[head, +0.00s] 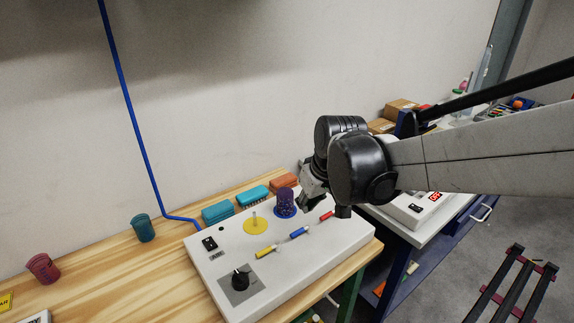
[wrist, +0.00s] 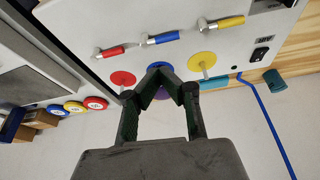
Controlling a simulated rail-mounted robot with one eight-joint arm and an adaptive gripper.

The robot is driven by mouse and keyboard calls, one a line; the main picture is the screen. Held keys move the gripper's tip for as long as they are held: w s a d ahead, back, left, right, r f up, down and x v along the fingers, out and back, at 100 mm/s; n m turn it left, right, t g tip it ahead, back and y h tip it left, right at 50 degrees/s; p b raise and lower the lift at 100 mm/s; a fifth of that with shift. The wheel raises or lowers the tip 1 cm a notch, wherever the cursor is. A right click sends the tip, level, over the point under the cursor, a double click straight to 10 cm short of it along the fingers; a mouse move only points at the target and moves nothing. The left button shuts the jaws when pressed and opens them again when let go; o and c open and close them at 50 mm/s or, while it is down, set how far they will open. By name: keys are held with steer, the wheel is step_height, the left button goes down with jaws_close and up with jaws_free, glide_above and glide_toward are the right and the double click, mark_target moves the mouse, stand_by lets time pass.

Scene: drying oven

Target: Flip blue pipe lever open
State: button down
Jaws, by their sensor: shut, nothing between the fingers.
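The blue lever (head: 299,232) has a blue handle on a metal stub and lies on the white panel box between the yellow lever (head: 266,252) and the red lever (head: 326,216). In the wrist view the blue lever (wrist: 160,38) lies beyond my fingertips, apart from them. My gripper (head: 307,205) hangs over the back right part of the box; its fingers also show in the wrist view (wrist: 160,76), shut with tips together and empty. They partly hide the blue disc (wrist: 153,68) and a purple cup-like thing (wrist: 163,92), which stands on that disc in the head view.
A yellow disc (head: 256,226) with an upright peg and a black knob (head: 240,280) are on the box. The red disc (wrist: 122,78) lies beside my fingers. Teal and orange blocks stand behind the box. A blue pipe (head: 135,120) runs down the wall.

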mark_target(301, 230)
steer(key=shift+n+g, duration=0.3)
steer(key=shift+n, duration=0.3)
steer(key=w+a+p, duration=0.2)
steer(key=w+a, duration=0.1)
steer(key=shift+a+r, duration=0.1)
steer(key=shift+a, duration=0.15)
steer(key=x, duration=0.9)
steer(key=shift+a+f, duration=0.2)
steer(key=shift+f, duration=0.05)
steer(key=shift+d+f, duration=0.1)
steer(key=shift+f, duration=0.2)
steer(key=shift+s+d+r+p, duration=0.1)
steer(key=shift+s+d+p, duration=0.1)
steer(key=shift+s+d, duration=0.5)
steer(key=shift+s+d+p, duration=0.2)
steer(key=shift+s+d, duration=0.2)
steer(key=shift+s, duration=0.5)
steer(key=shift+a, duration=0.15)
